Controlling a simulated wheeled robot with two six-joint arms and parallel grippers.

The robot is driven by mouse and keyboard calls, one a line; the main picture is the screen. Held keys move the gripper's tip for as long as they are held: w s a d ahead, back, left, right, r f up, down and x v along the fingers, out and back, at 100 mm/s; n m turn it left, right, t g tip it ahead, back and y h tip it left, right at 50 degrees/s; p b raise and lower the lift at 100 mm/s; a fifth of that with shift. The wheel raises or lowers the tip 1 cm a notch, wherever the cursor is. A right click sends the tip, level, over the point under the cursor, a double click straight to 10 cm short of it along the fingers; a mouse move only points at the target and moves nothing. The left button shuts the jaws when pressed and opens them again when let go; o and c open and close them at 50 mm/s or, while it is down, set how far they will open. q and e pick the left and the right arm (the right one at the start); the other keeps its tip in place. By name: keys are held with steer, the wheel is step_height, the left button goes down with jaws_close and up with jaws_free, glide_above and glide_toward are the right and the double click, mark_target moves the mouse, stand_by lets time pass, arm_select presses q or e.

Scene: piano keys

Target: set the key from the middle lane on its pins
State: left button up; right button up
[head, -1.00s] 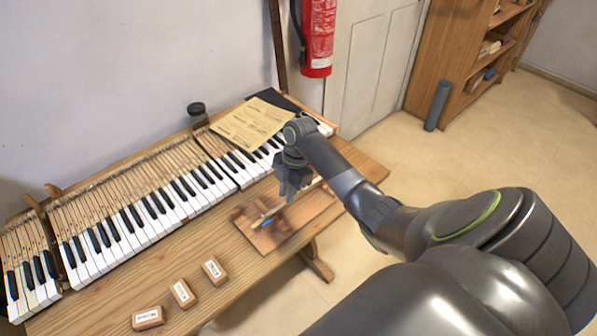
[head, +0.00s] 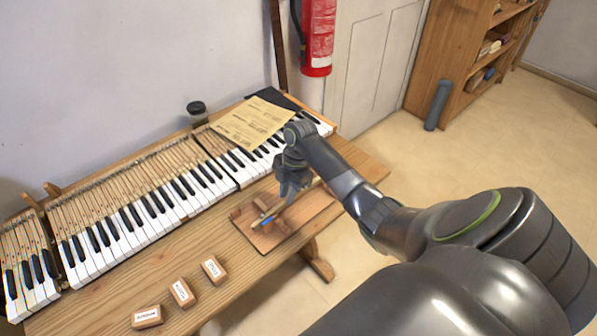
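A wooden tray (head: 317,209) lies on the bench in front of the keyboard. A thin pale strip with a blue part (head: 265,222), seemingly a key, lies on or just above it; which lane it belongs to I cannot tell. My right gripper (head: 289,194) points down over the tray at this strip. Its fingers are small and dark, and whether they are closed on the strip is not clear. The keyboard (head: 150,207) runs along the bench with black and white keys; no bare pins can be made out. My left gripper is not in view.
Three small labelled wooden blocks stand on the bench's near left: one block (head: 147,317), another (head: 182,293) and a third (head: 213,270). A paper sheet (head: 248,122) lies over the keyboard's far part. A dark jar (head: 197,112) stands behind it.

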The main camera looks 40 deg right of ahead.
steer(key=shift+f, duration=0.5)
jaws_close()
